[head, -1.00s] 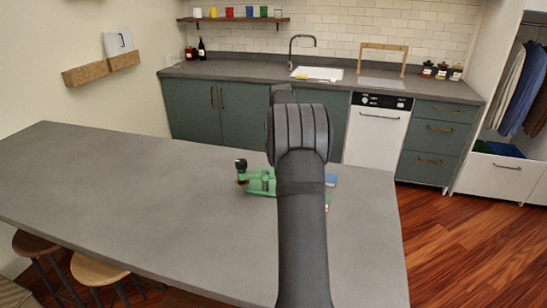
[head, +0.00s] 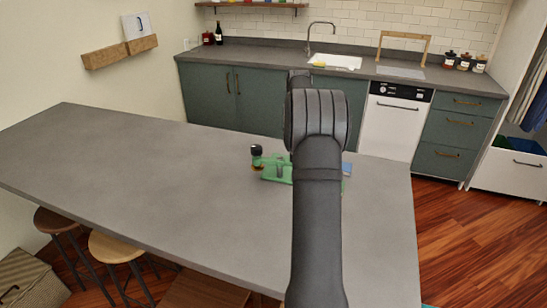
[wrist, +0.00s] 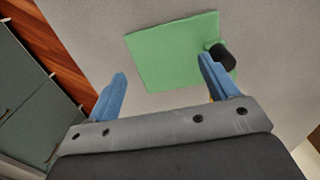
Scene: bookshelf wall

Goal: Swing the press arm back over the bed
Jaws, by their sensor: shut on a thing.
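A small green press (head: 277,173) sits on the grey table, with a dark round knob (head: 257,151) at its left end. My forearm and wrist hide its right part in the head view. In the wrist view, a flat green plate of the press (wrist: 165,52) lies beyond the fingers, with a black cylindrical knob (wrist: 223,56) at its right edge. My gripper (wrist: 163,78) has blue fingers set wide apart, shut on the press arm. The right fingertip overlaps the plate near the knob. The exact contact is hidden, and I cannot tell the press arm's angle over the bed.
The grey table (head: 150,175) is clear to the left of the press. Stools (head: 112,248) stand along its front edge. Teal cabinets, a sink (head: 335,62) and a white dishwasher (head: 392,125) line the back wall, beyond a wooden floor.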

